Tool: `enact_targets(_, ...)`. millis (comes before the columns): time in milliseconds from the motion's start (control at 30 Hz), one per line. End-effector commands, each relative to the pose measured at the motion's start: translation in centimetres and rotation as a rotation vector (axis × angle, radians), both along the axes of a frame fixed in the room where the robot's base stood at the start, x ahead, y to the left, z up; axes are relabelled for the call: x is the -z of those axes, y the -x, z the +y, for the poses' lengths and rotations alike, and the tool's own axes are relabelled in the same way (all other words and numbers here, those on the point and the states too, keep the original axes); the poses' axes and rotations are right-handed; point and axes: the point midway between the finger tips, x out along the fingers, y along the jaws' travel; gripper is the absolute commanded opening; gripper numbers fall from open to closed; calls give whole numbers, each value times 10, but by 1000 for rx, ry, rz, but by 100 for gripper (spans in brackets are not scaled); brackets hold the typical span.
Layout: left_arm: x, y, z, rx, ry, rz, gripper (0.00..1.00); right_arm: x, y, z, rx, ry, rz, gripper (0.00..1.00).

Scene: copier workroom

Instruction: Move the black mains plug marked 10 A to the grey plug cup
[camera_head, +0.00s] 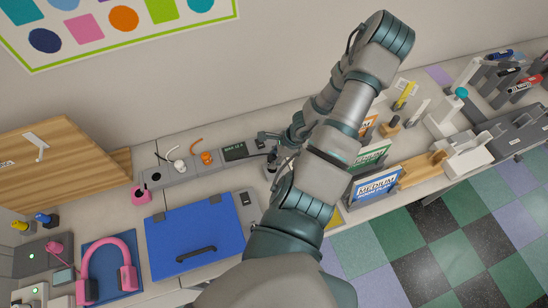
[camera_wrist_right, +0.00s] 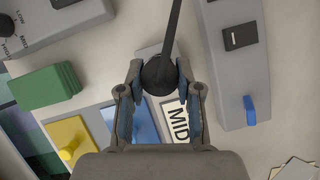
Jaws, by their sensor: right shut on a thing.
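My right gripper (camera_head: 272,148) is partly hidden behind my own arm in the head view. In the right wrist view its two fingers (camera_wrist_right: 160,78) are shut on a round black plug (camera_wrist_right: 159,77), one on each side. A thick black cord rises from the plug to the top of the picture. No 10 A mark is readable on it. A grey row of bases (camera_head: 190,172) left of the gripper carries a white plug (camera_head: 179,165) and an orange plug (camera_head: 207,157). I cannot tell for sure which thing is the grey plug cup. My left gripper is not in view.
A blue-lidded box (camera_head: 195,235) and pink headphones (camera_head: 106,262) lie at the front left. Card stands, one marked MEDIUM (camera_head: 376,188), stand right of my arm. The wrist view shows a grey strip (camera_wrist_right: 232,85) close on the right and a green block (camera_wrist_right: 46,93).

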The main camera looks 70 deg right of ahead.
Motion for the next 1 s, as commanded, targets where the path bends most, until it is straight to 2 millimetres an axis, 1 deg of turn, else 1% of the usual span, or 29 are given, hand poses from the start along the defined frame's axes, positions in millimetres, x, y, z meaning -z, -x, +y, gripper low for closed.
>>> enact_targets(1000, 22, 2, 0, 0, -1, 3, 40, 23, 0, 0, 0, 0, 0, 0)
